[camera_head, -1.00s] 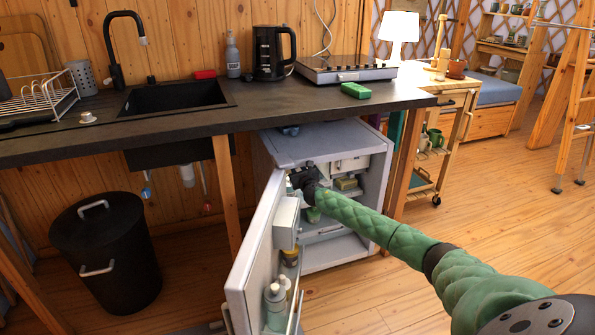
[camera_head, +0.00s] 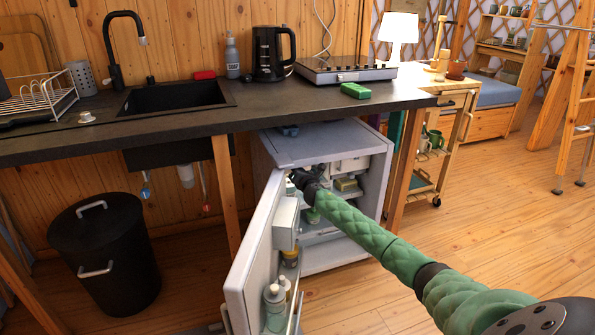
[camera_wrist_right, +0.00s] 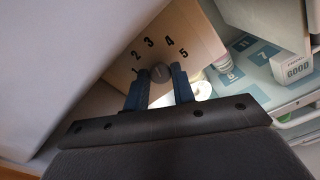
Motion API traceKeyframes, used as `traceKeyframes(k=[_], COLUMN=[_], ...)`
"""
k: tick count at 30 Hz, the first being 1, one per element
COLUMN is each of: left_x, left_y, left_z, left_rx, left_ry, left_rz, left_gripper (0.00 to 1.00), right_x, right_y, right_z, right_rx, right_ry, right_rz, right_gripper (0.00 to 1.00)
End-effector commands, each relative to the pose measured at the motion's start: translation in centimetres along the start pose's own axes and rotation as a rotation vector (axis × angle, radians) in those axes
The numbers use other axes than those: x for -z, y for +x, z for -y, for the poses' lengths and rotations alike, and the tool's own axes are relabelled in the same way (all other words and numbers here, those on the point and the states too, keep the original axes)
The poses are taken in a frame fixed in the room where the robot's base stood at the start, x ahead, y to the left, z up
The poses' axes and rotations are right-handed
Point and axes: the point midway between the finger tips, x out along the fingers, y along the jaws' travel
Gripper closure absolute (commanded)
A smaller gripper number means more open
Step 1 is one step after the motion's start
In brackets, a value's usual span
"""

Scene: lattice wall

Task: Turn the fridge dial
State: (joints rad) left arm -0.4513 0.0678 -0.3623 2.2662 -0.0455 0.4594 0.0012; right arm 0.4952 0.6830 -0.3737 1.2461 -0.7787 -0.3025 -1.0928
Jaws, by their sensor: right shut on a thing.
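The small white fridge (camera_head: 330,134) stands under the counter with its door (camera_head: 252,262) swung open toward me. In the right wrist view the round grey dial (camera_wrist_right: 160,72) sits on a tan panel (camera_wrist_right: 186,24) printed with the numbers 1 to 5 in an arc. My right gripper (camera_wrist_right: 161,87) is shut on the dial, one dark finger on each side of it. In the head view the right gripper (camera_head: 303,178) reaches inside the fridge opening, and the dial is hidden there. My left gripper is not in view.
Bottles (camera_head: 276,305) stand in the door shelf, close to my arm. A black bin (camera_head: 107,250) stands at the left.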

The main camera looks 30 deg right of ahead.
Motion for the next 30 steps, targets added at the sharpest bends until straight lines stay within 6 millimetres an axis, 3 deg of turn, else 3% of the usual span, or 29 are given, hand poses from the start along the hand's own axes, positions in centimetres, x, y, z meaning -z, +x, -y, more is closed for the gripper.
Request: traceKeyframes(k=[14, 15, 18, 30], left_x=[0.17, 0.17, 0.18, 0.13], left_y=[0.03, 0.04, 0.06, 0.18], left_z=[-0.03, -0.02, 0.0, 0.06], left_rx=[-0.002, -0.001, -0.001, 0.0], left_ry=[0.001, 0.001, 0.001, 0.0], left_rz=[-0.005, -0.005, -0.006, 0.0], left_gripper=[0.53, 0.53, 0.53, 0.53], right_x=[0.04, 0.04, 0.04, 0.0], right_y=[-0.01, -0.01, -0.01, -0.35], right_z=[0.07, 0.07, 0.07, 0.07], right_rx=[0.001, 0.001, 0.001, 0.001], right_ry=[0.015, 0.015, 0.014, 0.014], right_rz=[0.0, 0.0, 0.0, 0.0], right_gripper=[0.98, 0.73, 0.54, 0.54])
